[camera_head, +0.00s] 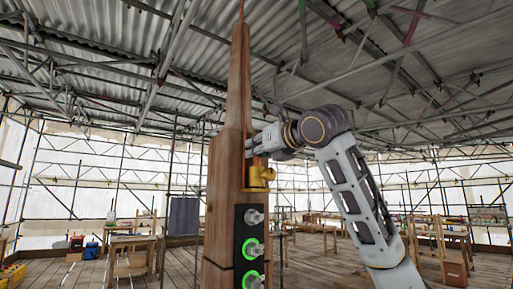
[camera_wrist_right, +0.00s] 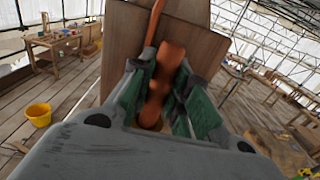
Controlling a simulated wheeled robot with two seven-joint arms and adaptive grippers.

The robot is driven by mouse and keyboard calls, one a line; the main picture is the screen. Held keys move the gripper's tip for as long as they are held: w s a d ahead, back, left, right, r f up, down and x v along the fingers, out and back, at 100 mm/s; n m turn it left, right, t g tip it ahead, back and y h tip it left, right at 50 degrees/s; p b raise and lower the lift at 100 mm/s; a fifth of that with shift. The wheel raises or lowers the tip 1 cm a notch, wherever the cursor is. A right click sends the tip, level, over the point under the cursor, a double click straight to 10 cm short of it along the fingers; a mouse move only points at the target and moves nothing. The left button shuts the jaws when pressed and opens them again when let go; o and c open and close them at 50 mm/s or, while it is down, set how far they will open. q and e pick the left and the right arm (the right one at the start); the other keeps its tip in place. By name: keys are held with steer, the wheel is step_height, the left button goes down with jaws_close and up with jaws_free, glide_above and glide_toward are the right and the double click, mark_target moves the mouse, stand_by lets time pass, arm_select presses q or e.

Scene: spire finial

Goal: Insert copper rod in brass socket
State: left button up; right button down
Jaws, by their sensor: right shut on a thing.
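The brass socket (camera_head: 259,174) sticks out from the right side of the tall wooden spire (camera_head: 226,165) in the head view. My right gripper (camera_head: 256,146) is beside the spire, just above the socket. In the right wrist view, its green-padded fingers (camera_wrist_right: 165,100) are closed around the copper rod (camera_wrist_right: 160,82). The rod runs up along the spire's wooden face. Its lower end meets a small yellowish patch low between the fingers, mostly hidden. I cannot tell how far the rod is inside the socket. My left gripper is out of view.
A black panel (camera_head: 239,247) with clear knobs, some ringed in green light, is on the spire below the socket. Workbenches (camera_head: 133,248) stand behind on the plank floor. A yellow bucket (camera_wrist_right: 39,115) is on the floor at left in the right wrist view.

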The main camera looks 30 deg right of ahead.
steer(key=shift+f, duration=0.4)
steer(key=c, duration=1.3)
jaws_free()
steer(key=s, duration=0.4)
steer(key=s+d, duration=0.1)
steer(key=s, duration=0.7)
steer(key=shift+d, duration=0.3)
steer(key=shift+f, duration=0.1)
